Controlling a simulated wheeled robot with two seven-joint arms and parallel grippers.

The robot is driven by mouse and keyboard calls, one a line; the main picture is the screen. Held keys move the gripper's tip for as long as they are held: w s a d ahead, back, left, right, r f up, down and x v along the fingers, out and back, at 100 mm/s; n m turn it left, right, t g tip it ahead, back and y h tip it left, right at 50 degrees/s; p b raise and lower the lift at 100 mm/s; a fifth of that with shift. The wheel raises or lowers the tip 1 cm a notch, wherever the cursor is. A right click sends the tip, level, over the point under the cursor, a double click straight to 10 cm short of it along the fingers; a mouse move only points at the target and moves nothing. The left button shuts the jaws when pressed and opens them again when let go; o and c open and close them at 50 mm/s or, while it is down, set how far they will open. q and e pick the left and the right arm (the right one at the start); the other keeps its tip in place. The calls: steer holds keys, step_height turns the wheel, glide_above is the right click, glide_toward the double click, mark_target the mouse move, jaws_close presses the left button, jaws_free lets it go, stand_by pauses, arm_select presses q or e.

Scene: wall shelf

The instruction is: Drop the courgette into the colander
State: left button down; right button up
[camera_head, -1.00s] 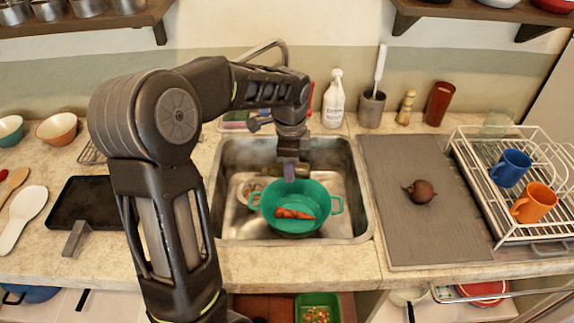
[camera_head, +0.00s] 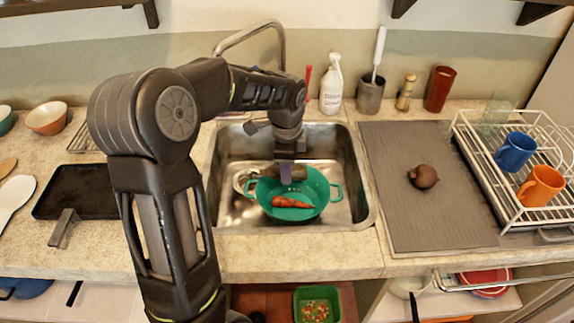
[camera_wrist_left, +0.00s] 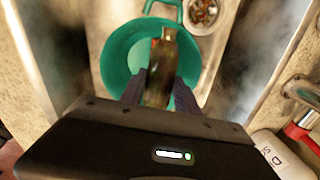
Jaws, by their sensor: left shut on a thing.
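The green colander (camera_head: 325,190) stands in the sink, with an orange carrot (camera_head: 292,203) inside it. My left gripper (camera_head: 287,174) comes in from above and is shut on the dark green courgette (camera_head: 269,173). The courgette is held over the back part of the colander, partly hidden by the fingers. In the left wrist view, the courgette (camera_wrist_left: 159,70) lies between the two fingers of the gripper (camera_wrist_left: 160,92), with the colander (camera_wrist_left: 118,60) behind it. My right gripper is not in view.
The metal sink (camera_head: 235,212) surrounds the colander, with a tap (camera_head: 250,30) behind. A grey mat (camera_head: 425,225) with a dark round vegetable (camera_head: 423,176) lies right, beside a dish rack (camera_head: 520,215) with mugs. A black tray (camera_head: 80,190) lies left.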

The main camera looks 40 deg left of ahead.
arm_select(q)
steer(key=c, duration=0.8)
jaws_free()
steer(key=r, duration=0.7)
steer(key=shift+s+d+r, duration=0.2)
steer(key=shift+s+r, duration=0.15)
steer(key=shift+s, duration=0.05)
